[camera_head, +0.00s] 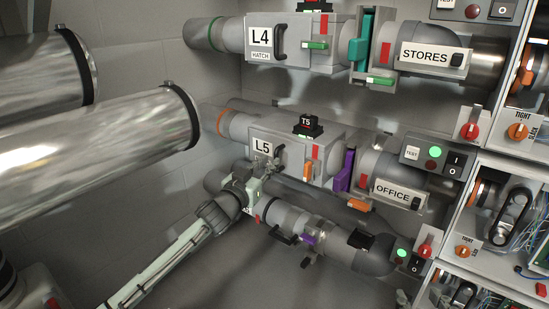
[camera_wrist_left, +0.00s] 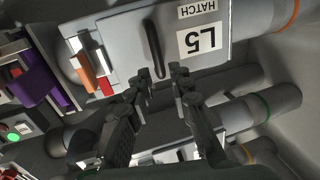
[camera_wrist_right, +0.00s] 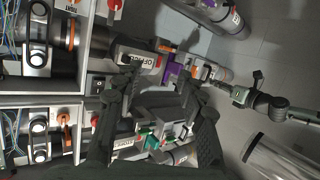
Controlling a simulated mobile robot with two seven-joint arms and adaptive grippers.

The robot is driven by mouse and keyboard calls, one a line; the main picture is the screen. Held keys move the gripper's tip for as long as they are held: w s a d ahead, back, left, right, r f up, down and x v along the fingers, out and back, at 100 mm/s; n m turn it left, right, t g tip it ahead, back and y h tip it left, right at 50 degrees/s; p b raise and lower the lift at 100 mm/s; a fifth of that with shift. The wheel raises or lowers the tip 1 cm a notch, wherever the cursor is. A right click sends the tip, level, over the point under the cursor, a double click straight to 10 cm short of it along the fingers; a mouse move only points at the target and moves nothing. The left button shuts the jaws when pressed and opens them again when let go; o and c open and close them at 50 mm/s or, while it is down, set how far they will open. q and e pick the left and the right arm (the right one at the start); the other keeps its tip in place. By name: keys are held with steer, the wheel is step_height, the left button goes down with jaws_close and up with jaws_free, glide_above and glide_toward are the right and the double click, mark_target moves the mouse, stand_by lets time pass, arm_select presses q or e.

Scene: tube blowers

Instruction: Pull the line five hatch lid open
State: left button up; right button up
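The line five hatch lid (camera_head: 291,148) is the grey front panel marked L5, with a dark bar handle (camera_head: 280,160); it looks closed. In the left wrist view the lid (camera_wrist_left: 178,62) appears upside down, with its handle (camera_wrist_left: 153,48) upright near the middle. My left gripper (camera_head: 264,160) is close in front of the lid, just left of the handle in the head view. Its fingers (camera_wrist_left: 161,80) are apart, with the handle's end near the gap; contact cannot be told. My right gripper (camera_wrist_right: 158,80) is open and empty, facing the OFFICE end of the pipe.
The L4 hatch (camera_head: 290,42) is above, with a green latch. Beside L5 are an orange latch (camera_head: 308,168), a purple gate (camera_head: 344,171) and the OFFICE pipe end (camera_head: 398,194). A lower pipe (camera_head: 290,217) runs below. Open electrical cabinets (camera_head: 500,210) stand right.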

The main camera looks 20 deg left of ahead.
mark_target(275, 157)
arm_select(q)
steer(key=shift+w+d, duration=0.25)
steer(key=shift+w, duration=1.1)
steer(key=shift+w+d, duration=0.2)
steer(key=shift+w, duration=1.1)
arm_select(e)
steer(key=shift+w+a+r+t+y, duration=0.1)
steer(key=shift+a+r+t+y, duration=0.25)
steer(key=shift+r, duration=0.35)
steer(key=shift+w+a+r+t+y, duration=0.15)
steer(key=shift+a+r+t, duration=0.25)
steer(key=shift+r, duration=0.25)
arm_select(q)
jaws_close()
arm_select(e)
steer(key=shift+s, duration=0.1)
